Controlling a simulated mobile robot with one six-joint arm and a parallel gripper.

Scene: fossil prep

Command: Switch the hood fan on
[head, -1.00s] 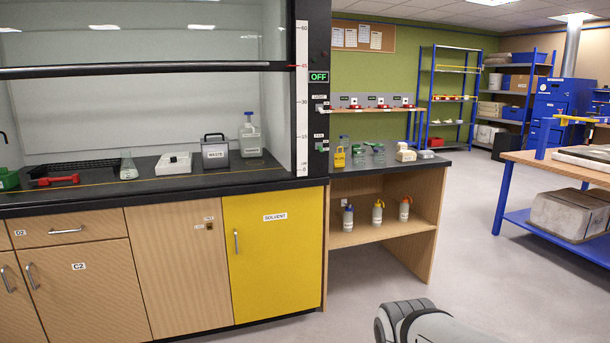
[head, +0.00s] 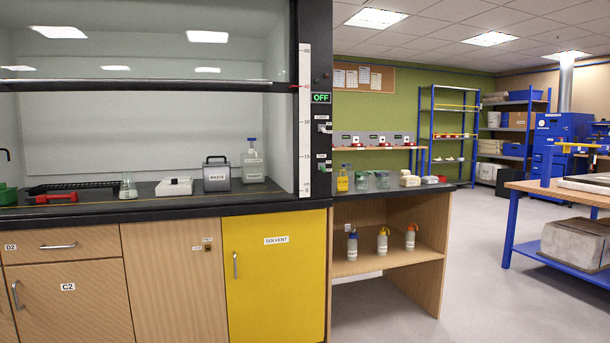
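The fume hood stands at the left with its glass sash (head: 150,84) partly raised. On its dark right post (head: 316,240) a small display (head: 321,98) reads OFF in green. Below it a labelled light switch (head: 323,128) sits on the post. Lower down is another small switch (head: 321,167) with a green part, under a label too small to read surely, perhaps FAN. My gripper is not in view.
In the hood stand a waste box (head: 216,178), a large bottle (head: 252,165), a flask (head: 128,187) and a red tool (head: 57,198). A side bench (head: 390,192) with bottles adjoins at right. The floor (head: 475,290) before it is clear.

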